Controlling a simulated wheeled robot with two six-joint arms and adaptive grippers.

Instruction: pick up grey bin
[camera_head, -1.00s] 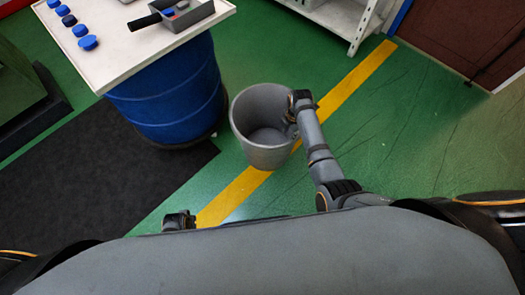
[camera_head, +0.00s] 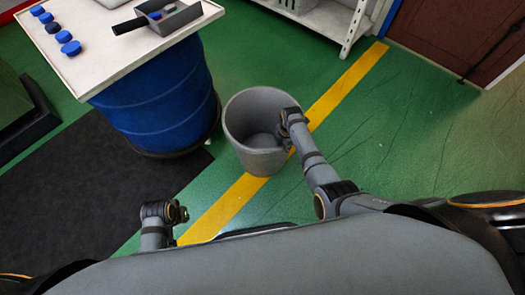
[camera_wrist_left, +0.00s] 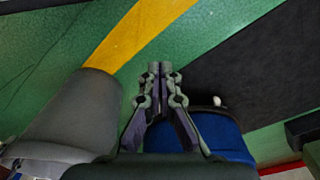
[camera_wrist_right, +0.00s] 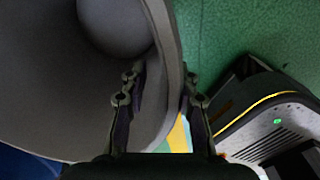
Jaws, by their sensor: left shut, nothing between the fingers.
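The grey bin (camera_head: 234,128) stands upright on the green floor over the yellow line, in the middle of the head view. Its outer side shows at the left of the left wrist view (camera_wrist_left: 78,115). My right gripper (camera_head: 288,124) is at the bin's right rim. In the right wrist view its fingers (camera_wrist_right: 160,88) are apart and straddle the bin wall (camera_wrist_right: 172,60), one inside and one outside. My left gripper (camera_head: 181,213) is low in the head view, away from the bin. Its fingertips (camera_wrist_left: 160,70) are together and empty.
A blue barrel (camera_head: 160,105) with a white tabletop (camera_head: 100,52) stands left of the bin. The tabletop holds several blue pieces (camera_head: 70,48) and a grey scoop (camera_head: 170,18). A white shelf (camera_head: 335,22) is at the back. Floor to the right is clear.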

